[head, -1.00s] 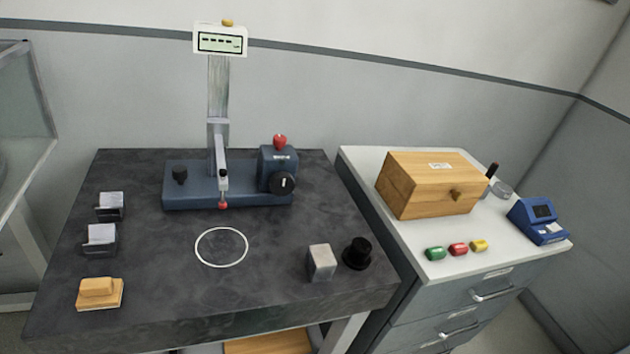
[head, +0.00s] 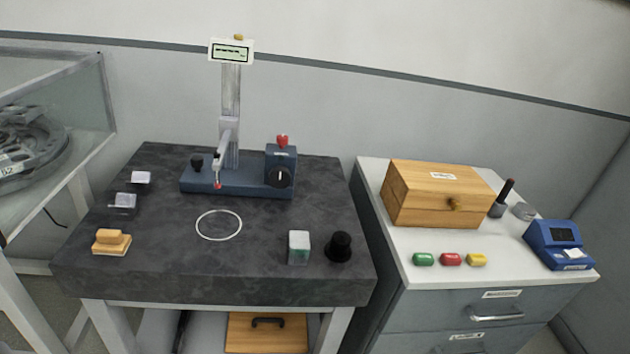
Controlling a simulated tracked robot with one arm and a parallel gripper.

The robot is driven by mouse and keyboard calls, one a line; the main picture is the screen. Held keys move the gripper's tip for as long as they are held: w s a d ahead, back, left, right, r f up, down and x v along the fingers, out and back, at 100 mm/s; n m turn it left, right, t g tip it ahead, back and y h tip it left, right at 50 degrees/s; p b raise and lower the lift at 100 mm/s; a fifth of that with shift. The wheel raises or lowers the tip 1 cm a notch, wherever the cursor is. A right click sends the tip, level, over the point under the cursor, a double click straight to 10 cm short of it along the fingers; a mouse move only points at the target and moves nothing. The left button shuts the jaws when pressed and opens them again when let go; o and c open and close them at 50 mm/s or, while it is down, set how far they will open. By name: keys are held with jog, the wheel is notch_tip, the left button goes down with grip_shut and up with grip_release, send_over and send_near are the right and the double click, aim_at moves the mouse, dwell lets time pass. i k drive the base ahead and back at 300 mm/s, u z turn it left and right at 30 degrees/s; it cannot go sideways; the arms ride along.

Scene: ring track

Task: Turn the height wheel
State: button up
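The height gauge (head: 230,181) stands at the back of the dark stone table. It has a blue base, a grey upright column (head: 231,90) and a display (head: 232,52) on top showing dashes. A round black wheel (head: 279,177) with a white mark sits on the front of the blue box at the base's right end. A red knob (head: 283,141) is on top of that box. A black knob (head: 196,163) stands at the base's left. A red-tipped probe (head: 217,186) hangs in front of the column. My gripper is not in view.
The dark table (head: 150,268) carries a white ring mark (head: 219,225), a pale block (head: 299,247), a black knob-like piece (head: 339,247), small blocks and a wooden piece (head: 111,241) at left. A cabinet (head: 480,305) at right holds a wooden box (head: 440,195) and a blue device (head: 559,245).

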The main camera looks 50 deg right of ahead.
aim_at(278, 176)
jog(key=z, duration=0.1)
jog(key=i, duration=1)
jog(key=z, duration=0.05)
